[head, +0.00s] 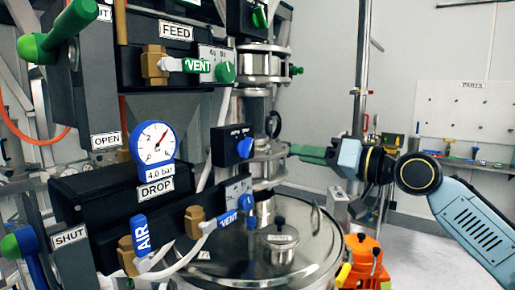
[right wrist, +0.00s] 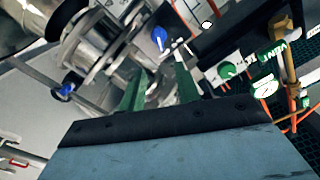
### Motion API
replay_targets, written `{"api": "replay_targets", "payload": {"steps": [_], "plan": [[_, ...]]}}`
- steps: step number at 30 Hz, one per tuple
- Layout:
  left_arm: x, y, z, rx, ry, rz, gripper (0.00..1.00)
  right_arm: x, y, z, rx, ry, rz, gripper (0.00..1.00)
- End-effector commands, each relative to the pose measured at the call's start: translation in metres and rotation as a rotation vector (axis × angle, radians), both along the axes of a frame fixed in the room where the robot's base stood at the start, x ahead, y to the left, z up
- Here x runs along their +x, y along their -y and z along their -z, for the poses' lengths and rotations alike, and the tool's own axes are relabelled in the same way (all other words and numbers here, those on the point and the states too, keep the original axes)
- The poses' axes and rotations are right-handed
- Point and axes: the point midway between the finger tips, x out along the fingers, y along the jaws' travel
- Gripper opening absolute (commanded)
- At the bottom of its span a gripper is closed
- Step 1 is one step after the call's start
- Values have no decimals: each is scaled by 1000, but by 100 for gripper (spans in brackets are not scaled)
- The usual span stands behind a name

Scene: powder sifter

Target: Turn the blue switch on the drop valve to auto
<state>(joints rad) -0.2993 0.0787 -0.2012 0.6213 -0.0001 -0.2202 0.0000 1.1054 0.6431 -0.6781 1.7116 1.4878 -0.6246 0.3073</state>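The blue switch (head: 245,148) is a knob on a black box with a small white label strip above it, right of the DROP gauge. The label is too small to read surely. My right gripper (head: 293,151) comes in from the right, its green fingers pointing left toward the metal valve column, apart from the switch. In the right wrist view my two green fingers (right wrist: 160,72) are spread with nothing held between them. A blue knob (right wrist: 159,38) shows beyond the fingertips there; I cannot tell surely which one it is. My left gripper is not in view.
A second blue knob (head: 251,196) sits on a lower panel by the blue VENT handle (head: 228,219). The pressure gauge (head: 153,144) stands left. The FEED group with a green knob (head: 227,72) is above. Orange equipment (head: 364,262) stands lower right.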

Motion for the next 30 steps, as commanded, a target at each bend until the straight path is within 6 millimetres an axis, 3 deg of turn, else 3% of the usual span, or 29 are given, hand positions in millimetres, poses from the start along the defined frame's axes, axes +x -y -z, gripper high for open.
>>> {"api": "replay_targets", "payload": {"steps": [15,21,30], "plan": [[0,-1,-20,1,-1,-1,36,59,-83,-1,-2,0,0,33],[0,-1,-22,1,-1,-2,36,70,-97,0,-1,-1,0,33],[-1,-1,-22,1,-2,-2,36,73,-101,1,-3,1,1,33]]}}
